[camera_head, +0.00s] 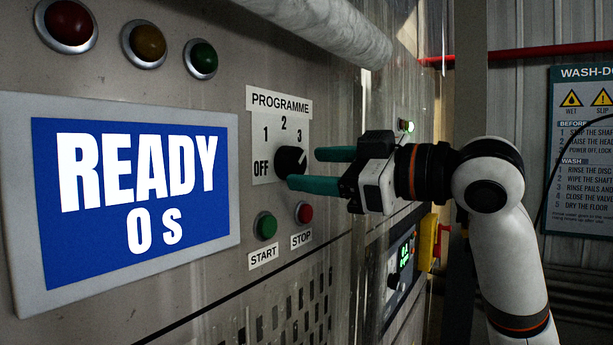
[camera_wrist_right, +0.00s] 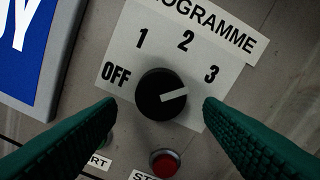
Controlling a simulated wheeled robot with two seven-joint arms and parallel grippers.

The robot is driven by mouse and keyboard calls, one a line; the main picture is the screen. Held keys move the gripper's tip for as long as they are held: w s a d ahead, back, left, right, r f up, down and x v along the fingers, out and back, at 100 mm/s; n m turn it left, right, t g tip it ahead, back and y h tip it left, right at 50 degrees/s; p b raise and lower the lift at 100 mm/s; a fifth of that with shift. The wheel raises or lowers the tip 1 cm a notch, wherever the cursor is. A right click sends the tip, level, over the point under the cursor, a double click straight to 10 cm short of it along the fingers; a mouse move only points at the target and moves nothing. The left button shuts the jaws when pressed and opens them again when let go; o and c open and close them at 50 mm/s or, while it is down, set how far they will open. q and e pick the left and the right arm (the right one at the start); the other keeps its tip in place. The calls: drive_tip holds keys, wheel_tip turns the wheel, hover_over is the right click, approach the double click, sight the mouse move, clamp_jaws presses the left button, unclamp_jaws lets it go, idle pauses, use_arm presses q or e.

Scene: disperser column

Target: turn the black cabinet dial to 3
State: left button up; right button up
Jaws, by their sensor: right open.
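The black cabinet dial (camera_head: 290,161) sits on a white PROGRAMME plate (camera_head: 262,105) marked OFF, 1, 2 and 3. It also shows in the right wrist view (camera_wrist_right: 155,92), where its white pointer line points right and slightly up, towards the 3 side and a little below that numeral. My right gripper (camera_head: 304,168) is open in front of the dial. In the right wrist view, its green fingers stand on either side of the dial, with visible gaps between them and the knob. My left gripper is not in view.
Below the dial are a green START button (camera_head: 266,226) and a red STOP button (camera_head: 304,212). A screen (camera_head: 130,190) reading READY 0 s is at left. Three lamps sit above it. A pale pipe (camera_head: 320,25) crosses above the plate. A yellow-and-red switch (camera_head: 428,242) is beyond my wrist.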

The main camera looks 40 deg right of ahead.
drive_tip(key=b+v, duration=0.3)
drive_tip(key=v, duration=0.6)
drive_tip(key=shift+s+d, duration=0.15)
drive_tip(key=shift+s, duration=0.15)
